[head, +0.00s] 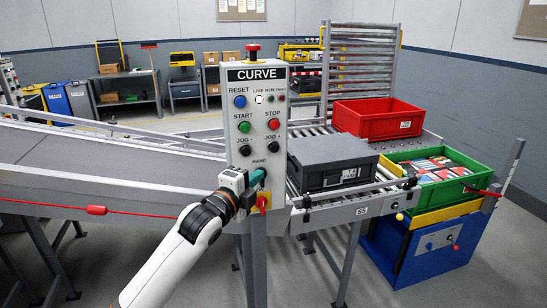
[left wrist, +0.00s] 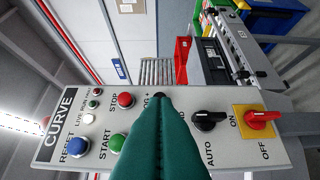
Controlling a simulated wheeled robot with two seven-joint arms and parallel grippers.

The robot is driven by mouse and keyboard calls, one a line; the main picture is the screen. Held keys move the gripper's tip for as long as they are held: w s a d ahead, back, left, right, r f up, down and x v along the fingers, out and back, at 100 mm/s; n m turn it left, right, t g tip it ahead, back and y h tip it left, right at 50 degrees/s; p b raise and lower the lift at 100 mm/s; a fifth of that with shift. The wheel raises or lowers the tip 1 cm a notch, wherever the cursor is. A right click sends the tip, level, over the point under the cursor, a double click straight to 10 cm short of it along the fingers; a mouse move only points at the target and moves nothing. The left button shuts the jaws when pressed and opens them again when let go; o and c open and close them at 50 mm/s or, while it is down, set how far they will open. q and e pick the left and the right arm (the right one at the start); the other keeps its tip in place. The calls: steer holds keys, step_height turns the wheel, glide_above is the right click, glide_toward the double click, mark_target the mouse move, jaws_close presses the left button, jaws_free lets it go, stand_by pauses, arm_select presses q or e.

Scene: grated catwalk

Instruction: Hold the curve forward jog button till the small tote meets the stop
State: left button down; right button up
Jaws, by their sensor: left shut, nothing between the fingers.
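The grey CURVE control panel (head: 257,110) stands on a post, with a black JOG + button (head: 273,148) and a black JOG - button (head: 244,150). My left gripper (head: 257,177) is shut and empty in front of the panel's lower part. In the left wrist view its green fingertips (left wrist: 158,100) overlap the JOG + button (left wrist: 159,95); I cannot tell whether they touch it. The fingers hide the JOG - button there. A dark grey tote (head: 325,168) with a lid sits on the rollers right of the panel, near the conveyor's end bar (head: 350,193). Contact with a stop is unclear.
A red tote (head: 377,117) sits behind the grey one. A green tote (head: 437,168) full of packets stands on a blue and yellow stand at right. The panel has a red emergency button on top (head: 253,48) and a red-on-yellow switch (head: 264,201). A belt conveyor (head: 110,165) lies left.

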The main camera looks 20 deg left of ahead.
arm_select(q)
steer(key=p, duration=0.4)
glide_toward(278, 148)
steer(key=w+d, duration=0.3)
steer(key=d, duration=0.1)
steer(key=shift+w+a+f+p, duration=0.1)
steer(key=shift+w+a+p, duration=0.25)
steer(key=shift+w+a, duration=1.05)
arm_select(e)
steer(key=r, duration=0.4)
steer(key=shift+w+r, duration=0.2)
steer(key=shift+r, duration=0.15)
